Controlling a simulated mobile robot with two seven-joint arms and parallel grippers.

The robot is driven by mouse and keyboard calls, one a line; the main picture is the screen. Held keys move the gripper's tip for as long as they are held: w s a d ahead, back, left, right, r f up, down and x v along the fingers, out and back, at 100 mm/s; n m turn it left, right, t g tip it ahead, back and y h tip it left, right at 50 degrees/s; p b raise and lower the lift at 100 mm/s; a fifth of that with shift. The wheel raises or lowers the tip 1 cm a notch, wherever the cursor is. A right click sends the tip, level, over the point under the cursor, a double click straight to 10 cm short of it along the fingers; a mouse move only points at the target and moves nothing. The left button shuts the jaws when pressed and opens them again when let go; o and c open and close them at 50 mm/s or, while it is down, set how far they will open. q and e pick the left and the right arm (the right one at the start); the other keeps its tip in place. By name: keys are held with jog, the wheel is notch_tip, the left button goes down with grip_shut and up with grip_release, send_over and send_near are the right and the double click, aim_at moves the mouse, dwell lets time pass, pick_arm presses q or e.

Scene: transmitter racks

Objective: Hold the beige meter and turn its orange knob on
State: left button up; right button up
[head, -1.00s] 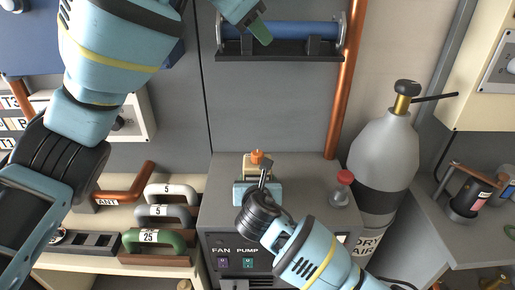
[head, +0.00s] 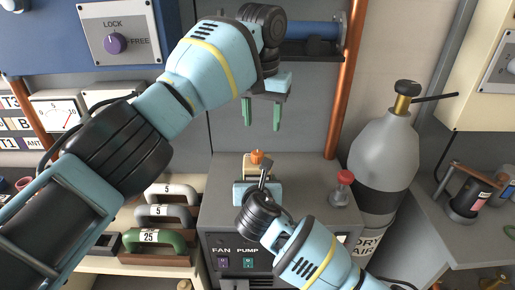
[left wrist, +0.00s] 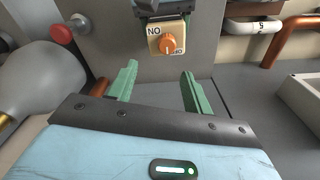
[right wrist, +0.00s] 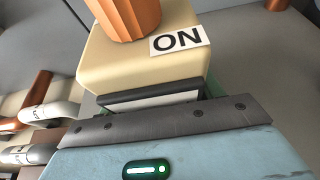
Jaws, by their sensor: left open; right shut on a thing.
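In the right wrist view the meter (right wrist: 135,60) fills the middle, with an ON label next to the ribbed orange knob (right wrist: 125,15). My right gripper (head: 254,190) is shut on the meter's body; its fingers are mostly hidden. My left gripper (head: 262,113) is open and empty, fingers pointing down, above the meter and apart from it.
A grey gas cylinder (head: 384,150) and a copper pipe (head: 345,90) are farther right. Several handled weights (head: 160,240) sit on the left shelf. A blue roller (head: 310,30) is on the wall behind.

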aim_at(257, 152)
pick_arm(q)
jog(key=shift+a+f+n+g, duration=0.4)
jog(key=shift+a+f+n, duration=0.1)
jog(key=shift+f+n, duration=0.15)
jog(key=shift+f, duration=3.75)
jog(key=c, duration=1)
